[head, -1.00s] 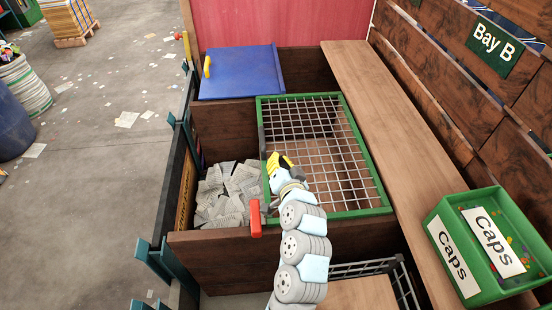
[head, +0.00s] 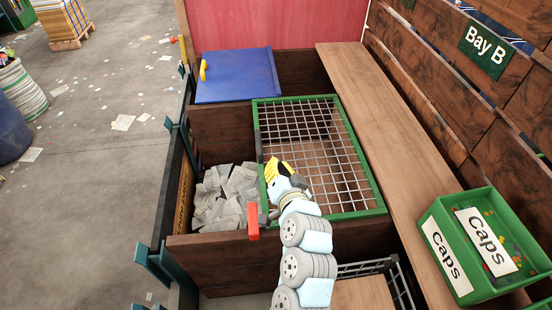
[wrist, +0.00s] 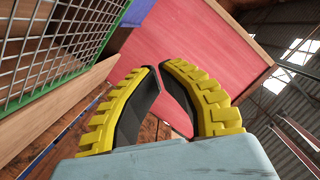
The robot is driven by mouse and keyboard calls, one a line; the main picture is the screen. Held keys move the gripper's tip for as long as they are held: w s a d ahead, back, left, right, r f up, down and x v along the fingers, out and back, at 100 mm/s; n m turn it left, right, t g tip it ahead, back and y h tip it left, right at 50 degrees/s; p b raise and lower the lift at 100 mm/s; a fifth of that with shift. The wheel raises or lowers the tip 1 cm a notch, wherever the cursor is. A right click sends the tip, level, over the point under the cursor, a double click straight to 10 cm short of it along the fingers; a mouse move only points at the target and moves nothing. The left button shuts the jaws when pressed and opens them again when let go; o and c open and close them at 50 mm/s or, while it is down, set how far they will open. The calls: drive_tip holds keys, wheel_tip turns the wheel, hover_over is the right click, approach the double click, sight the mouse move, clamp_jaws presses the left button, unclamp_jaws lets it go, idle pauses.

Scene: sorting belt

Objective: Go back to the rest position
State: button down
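My gripper (head: 279,168) is at the end of my arm in the head view, over the near left corner of a green-framed wire mesh panel (head: 381,203). In the wrist view its two yellow-backed, black-padded fingers (wrist: 160,68) lean together, with their tips almost meeting. Nothing shows between them. The gripper points toward the red back panel (wrist: 195,50). The mesh panel also shows at the upper left of the wrist view (wrist: 52,45). My arm hides part of the mesh panel's near left corner.
Grey-white paper pieces (head: 222,200) fill the compartment left of the mesh. A blue lid (head: 238,77) with a yellow handle lies behind. A red handle (head: 253,222) is close to my arm. A green "Caps" crate (head: 450,285) stands on the wooden shelf (head: 395,130) at right.

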drive_tip(key=v, duration=0.4)
drive_tip(key=shift+s+a+r, duration=0.2)
drive_tip(key=shift+s+a, duration=0.05)
drive_tip(key=shift+s, duration=0.05)
